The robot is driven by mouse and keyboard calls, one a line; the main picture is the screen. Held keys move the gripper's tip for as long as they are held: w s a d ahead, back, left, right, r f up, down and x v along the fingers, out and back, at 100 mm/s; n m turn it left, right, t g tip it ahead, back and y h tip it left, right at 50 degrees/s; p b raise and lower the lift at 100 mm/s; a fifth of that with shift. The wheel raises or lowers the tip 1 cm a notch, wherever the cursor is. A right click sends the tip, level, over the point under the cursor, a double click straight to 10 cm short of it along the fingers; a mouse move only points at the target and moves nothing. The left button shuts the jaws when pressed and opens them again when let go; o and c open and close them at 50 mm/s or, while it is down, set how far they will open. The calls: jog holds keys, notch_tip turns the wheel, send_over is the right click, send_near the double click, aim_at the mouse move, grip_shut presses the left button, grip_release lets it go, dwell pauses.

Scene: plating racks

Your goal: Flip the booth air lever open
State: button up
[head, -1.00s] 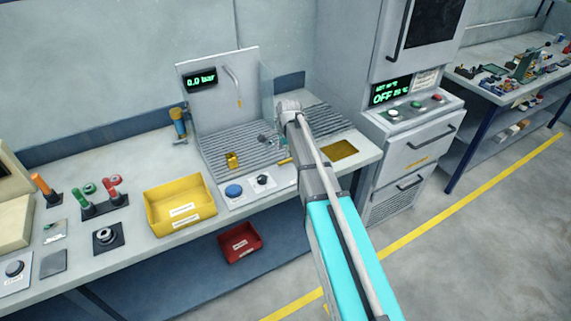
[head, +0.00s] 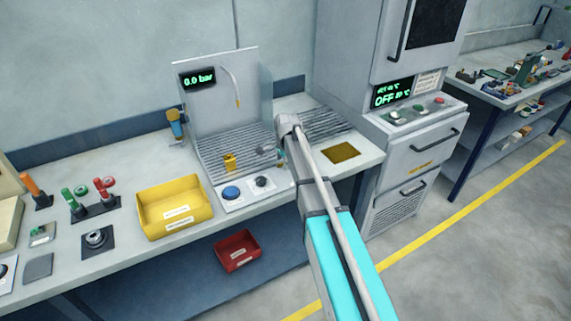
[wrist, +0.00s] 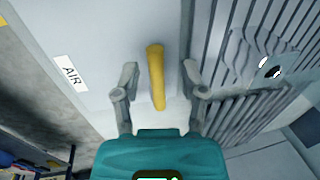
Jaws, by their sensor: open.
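The booth air lever (wrist: 156,78) is a yellow bar on a pale panel in the wrist view, beside a white label reading AIR (wrist: 71,73). My gripper (wrist: 160,82) is open, with one grey finger on each side of the lever. A gap shows on both sides, so neither finger appears to touch it. In the head view my arm hides the lever at the front right of the booth (head: 218,90). The booth's display (head: 198,79) reads 0.0 bar.
A blue button (head: 231,193) and a black knob (head: 262,182) sit on the booth's front panel. A yellow bin (head: 175,207) stands to their left. An oven cabinet (head: 412,150) stands right of the bench. A slatted grate (wrist: 245,115) lies beside the lever.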

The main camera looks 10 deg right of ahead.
dwell(0.3)
jog(key=shift+w, duration=0.1)
grip_shut()
